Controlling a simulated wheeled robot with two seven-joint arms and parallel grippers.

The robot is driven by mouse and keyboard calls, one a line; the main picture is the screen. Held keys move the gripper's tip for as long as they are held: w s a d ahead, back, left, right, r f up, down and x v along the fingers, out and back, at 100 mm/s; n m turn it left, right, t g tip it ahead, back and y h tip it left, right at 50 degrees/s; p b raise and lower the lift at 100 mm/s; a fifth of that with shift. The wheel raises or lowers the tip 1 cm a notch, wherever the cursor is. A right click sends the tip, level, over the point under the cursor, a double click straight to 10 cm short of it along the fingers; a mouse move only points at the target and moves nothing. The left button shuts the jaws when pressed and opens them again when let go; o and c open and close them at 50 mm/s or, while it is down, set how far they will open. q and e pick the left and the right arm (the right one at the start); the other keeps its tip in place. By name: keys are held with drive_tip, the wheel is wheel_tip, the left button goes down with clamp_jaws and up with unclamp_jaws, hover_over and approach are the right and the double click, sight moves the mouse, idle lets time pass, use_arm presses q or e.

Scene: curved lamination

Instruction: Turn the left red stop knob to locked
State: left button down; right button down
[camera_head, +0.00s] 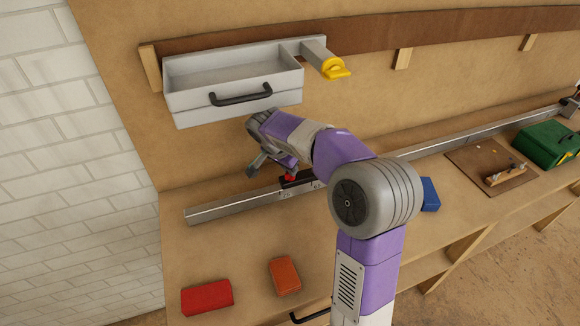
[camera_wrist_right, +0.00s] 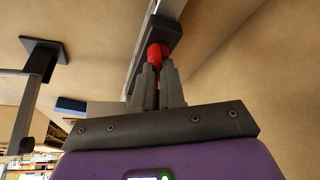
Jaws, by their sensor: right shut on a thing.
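The red stop knob (camera_head: 291,178) sits on a dark block (camera_head: 300,184) on the long metal rail. It also shows in the right wrist view (camera_wrist_right: 156,54), at the tips of my right gripper's fingers. My right gripper (camera_wrist_right: 158,76) is shut on the knob, one grey finger on each side. In the head view the right gripper (camera_head: 277,170) reaches down to the rail from above, and its purple arm hides part of the rail. I cannot tell which way the knob is turned. My left gripper is not in view.
A metal rail (camera_head: 235,205) runs along the bench. A grey wall tray (camera_head: 235,85) with a yellow clamp (camera_head: 334,68) hangs above. A red box (camera_head: 207,297), an orange box (camera_head: 284,276), a blue box (camera_head: 430,194) and a green case (camera_head: 548,144) lie on the bench.

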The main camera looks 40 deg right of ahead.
drive_tip(key=m, duration=0.1)
drive_tip(key=m+g, duration=0.1)
drive_tip(key=shift+a+f+m+p, duration=0.1)
drive_tip(key=shift+f+m+p, duration=0.15)
drive_tip(key=shift+m+p, duration=0.15)
drive_tip(key=shift+m+g+p, duration=0.75)
drive_tip(key=shift+m+g, duration=0.05)
drive_tip(key=shift+m, duration=1.1)
drive_tip(key=c, duration=1.2)
unclamp_jaws()
drive_tip(key=shift+f, duration=0.1)
drive_tip(key=shift+w, duration=0.1)
drive_tip(key=shift+r, duration=0.2)
